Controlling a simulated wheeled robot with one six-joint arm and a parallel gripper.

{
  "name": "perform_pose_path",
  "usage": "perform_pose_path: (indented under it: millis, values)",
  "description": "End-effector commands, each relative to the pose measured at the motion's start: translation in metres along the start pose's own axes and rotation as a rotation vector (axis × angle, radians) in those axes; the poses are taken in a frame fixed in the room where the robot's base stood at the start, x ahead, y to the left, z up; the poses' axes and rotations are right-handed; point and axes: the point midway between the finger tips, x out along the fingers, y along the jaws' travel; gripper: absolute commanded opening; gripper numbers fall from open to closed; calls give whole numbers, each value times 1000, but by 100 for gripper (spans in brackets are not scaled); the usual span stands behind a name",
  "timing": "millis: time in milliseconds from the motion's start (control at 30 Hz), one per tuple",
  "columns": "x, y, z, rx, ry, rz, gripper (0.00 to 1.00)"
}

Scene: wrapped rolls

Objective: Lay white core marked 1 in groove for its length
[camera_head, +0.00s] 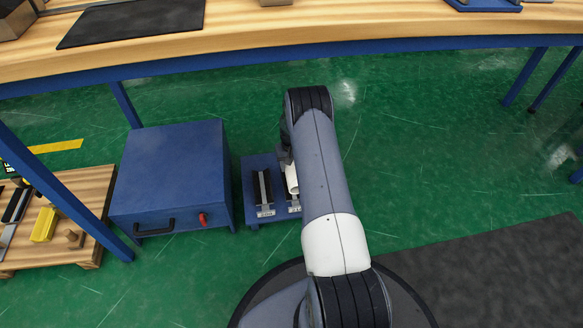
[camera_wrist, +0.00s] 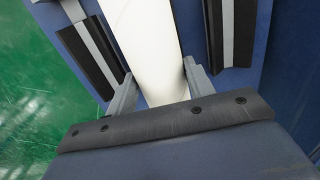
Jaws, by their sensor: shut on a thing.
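The white core (camera_wrist: 145,45) is a smooth pale cylinder between the two fingers of my gripper (camera_wrist: 155,85), which is shut on it. In the head view the core (camera_head: 292,178) shows beside my arm, over the right part of a low blue stand (camera_head: 248,213). The stand has two black-sided grooves, a left one (camera_head: 262,187) and a right one (camera_head: 288,186) partly hidden by core and arm. In the wrist view the core appears between the two grooves (camera_wrist: 90,45) (camera_wrist: 228,35), slightly tilted to them. Its height above the stand cannot be told. No mark 1 is visible.
A blue cabinet (camera_head: 170,175) with a black handle stands close left of the stand. A wooden pallet (camera_head: 85,190) with tools lies further left. A workbench (camera_head: 300,30) runs along the back. Green floor right of my arm is clear up to a dark mat (camera_head: 490,270).

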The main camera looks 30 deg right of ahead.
Motion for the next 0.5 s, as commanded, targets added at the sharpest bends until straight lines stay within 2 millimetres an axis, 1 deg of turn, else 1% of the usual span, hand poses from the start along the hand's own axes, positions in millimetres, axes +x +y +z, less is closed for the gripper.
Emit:
perform_pose_path:
  millis: [33,233,500]
  values:
    - [3,0,-1,0,2,0,20]
    - [1,0,-1,0,2,0,20]
    - [9,0,-1,0,2,0,20]
